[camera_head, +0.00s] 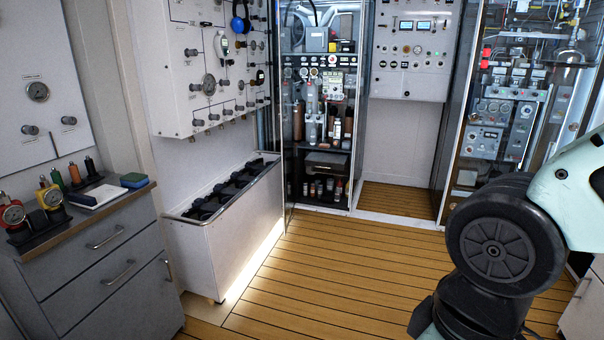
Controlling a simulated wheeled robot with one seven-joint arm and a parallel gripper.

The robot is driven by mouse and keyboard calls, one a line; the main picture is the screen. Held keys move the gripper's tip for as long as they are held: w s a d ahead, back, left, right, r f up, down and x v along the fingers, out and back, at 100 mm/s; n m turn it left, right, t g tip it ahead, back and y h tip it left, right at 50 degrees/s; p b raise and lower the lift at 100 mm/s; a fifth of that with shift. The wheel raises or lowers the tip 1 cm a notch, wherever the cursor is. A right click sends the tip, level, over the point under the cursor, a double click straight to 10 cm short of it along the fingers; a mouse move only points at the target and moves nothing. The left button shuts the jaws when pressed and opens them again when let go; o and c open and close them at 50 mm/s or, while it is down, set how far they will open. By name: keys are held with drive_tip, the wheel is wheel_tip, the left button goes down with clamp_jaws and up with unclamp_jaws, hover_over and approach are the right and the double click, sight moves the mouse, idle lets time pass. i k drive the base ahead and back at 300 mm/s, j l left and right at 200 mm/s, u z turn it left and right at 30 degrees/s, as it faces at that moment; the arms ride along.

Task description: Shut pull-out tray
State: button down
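No part is clearly marked as the pull-out tray. A dark box-like unit (326,162) sits on a low shelf inside the tall open-fronted cabinet (287,175) at the centre back; I cannot tell whether it is a tray or how far out it stands. The grey drawer unit (87,285) at the left has handled fronts that look flush. My arm shows at the right with a black joint, but my gripper is outside the picture.
A long white trough (235,243) with black fittings stands along the left wall, under a white gauge panel (180,70). Gauges (48,197) and small bottles stand on the drawer unit. The wooden floor (320,275) is clear in the middle. A second equipment cabinet (490,135) stands at right.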

sight(325, 160)
drive_tip(key=i+u, duration=0.1)
drive_tip(key=i, duration=2.1)
drive_tip(key=i+z, duration=0.1)
drive_tip(key=i, duration=0.95)
drive_tip(key=i+j+z, duration=0.1)
drive_tip(key=i, duration=0.95)
drive_tip(key=i+j+z, duration=0.2)
drive_tip(key=i, duration=0.15)
drive_tip(key=i+j+z, duration=0.25)
drive_tip(key=i, duration=0.15)
drive_tip(key=l, duration=0.1)
